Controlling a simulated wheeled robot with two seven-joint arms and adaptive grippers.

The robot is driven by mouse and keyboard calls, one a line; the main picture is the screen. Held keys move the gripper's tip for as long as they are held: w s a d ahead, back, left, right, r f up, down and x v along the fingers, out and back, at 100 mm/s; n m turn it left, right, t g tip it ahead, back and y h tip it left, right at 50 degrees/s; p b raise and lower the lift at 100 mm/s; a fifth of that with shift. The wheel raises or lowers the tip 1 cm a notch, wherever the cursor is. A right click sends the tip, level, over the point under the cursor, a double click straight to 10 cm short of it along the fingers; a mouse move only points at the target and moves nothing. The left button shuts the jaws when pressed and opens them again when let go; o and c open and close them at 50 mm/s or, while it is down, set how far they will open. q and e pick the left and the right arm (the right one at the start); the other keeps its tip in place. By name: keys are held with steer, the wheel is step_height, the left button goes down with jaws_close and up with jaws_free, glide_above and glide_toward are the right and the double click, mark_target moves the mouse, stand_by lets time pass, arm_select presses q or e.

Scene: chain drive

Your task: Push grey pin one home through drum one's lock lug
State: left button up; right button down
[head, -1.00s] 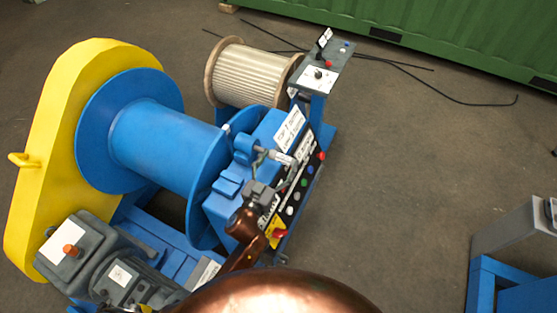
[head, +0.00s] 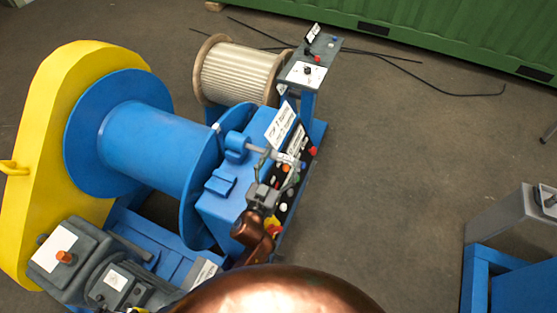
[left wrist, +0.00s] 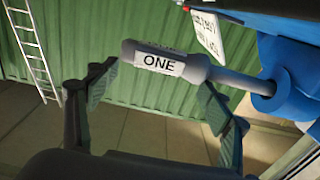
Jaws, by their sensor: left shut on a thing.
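Grey pin one (left wrist: 205,68) has a thick round handle with a white label reading ONE. In the left wrist view its thinner shaft runs right to the blue lock lug (left wrist: 268,92) and its tip is hidden there. In the head view the pin (head: 257,150) sticks out to the right of the lug (head: 236,143), beside drum one (head: 150,145). My left gripper (head: 280,166) is shut on the pin's handle, with one finger near each end of it in the left wrist view (left wrist: 158,80). My right gripper is out of view.
A control panel with coloured buttons (head: 288,194) lies close under my left gripper. A grey post box (head: 303,72) and a rope drum (head: 235,72) stand behind. A yellow chain guard (head: 40,180) is at left.

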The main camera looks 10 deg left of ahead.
arm_select(q)
steer(key=shift+s+d+r, duration=0.1)
steer(key=shift+s+d, duration=0.15)
steer(key=shift+d, duration=0.5)
steer(key=shift+s+d, duration=0.2)
steer(key=shift+d, duration=0.55)
steer(key=shift+p, duration=0.35)
stand_by(1.3)
steer(key=shift+w+a+p, duration=0.4)
steer(key=shift+a+p, duration=0.1)
steer(key=shift+a, duration=0.7)
steer(key=shift+w+a+p, duration=0.35)
steer(key=shift+a+p, duration=0.15)
steer(key=shift+a, duration=0.65)
steer(key=shift+w+a+p, duration=0.4)
steer(key=shift+a+p, duration=0.1)
steer(key=shift+a, duration=0.7)
steer(key=o, duration=1.7)
steer(key=shift+c, duration=0.2)
